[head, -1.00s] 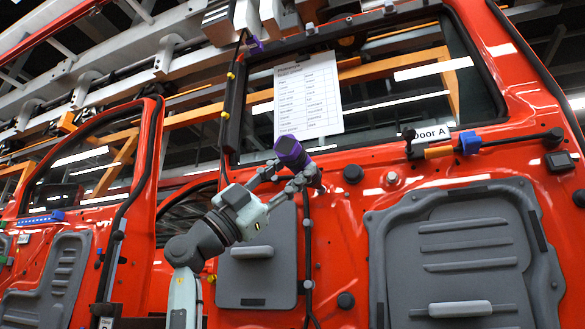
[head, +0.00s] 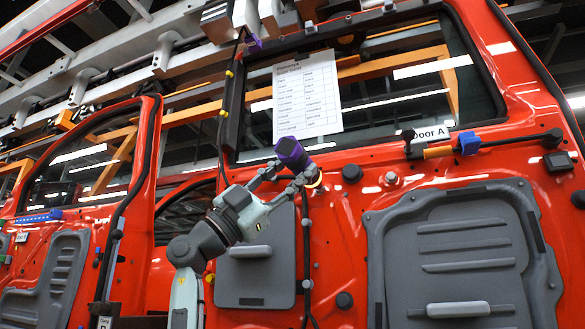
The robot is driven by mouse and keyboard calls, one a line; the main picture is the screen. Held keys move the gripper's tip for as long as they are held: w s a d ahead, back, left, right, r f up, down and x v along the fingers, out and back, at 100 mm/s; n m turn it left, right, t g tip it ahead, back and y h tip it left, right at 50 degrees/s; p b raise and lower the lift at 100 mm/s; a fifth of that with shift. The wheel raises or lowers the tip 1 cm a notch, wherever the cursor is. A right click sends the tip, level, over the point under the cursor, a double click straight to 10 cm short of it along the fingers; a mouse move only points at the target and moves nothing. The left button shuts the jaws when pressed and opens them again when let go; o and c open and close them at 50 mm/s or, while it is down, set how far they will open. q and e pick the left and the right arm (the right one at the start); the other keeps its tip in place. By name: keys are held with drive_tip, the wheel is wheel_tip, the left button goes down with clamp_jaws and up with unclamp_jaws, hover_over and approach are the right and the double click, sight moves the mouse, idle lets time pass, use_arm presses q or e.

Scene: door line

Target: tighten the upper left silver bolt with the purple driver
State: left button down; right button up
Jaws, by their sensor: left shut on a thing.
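The purple driver (head: 292,154) is in my left gripper (head: 282,182), which is shut on it in front of the red door labelled Door A. The driver is tilted, with its lower right end against or close to the door panel, where a small yellowish glow shows. The bolt under that end is hidden. My right gripper is not in view.
A paper sheet (head: 307,95) hangs over the window above the driver. A dark grey panel (head: 256,275) and a larger grey panel (head: 465,245) are on the door. A black cable (head: 306,235) runs down below the gripper. An orange and blue tool (head: 455,147) sits at the upper right.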

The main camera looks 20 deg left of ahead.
sight(280, 155)
use_arm(q)
drive_tip(key=shift+w+a, duration=0.1)
drive_tip(key=shift+w, duration=0.35)
idle(0.7)
drive_tip(key=shift+s, duration=0.1)
drive_tip(key=shift+s+f, duration=0.1)
drive_tip(key=shift+s, duration=0.35)
drive_tip(key=shift+s+a, duration=0.1)
drive_tip(key=shift+s, duration=2.9)
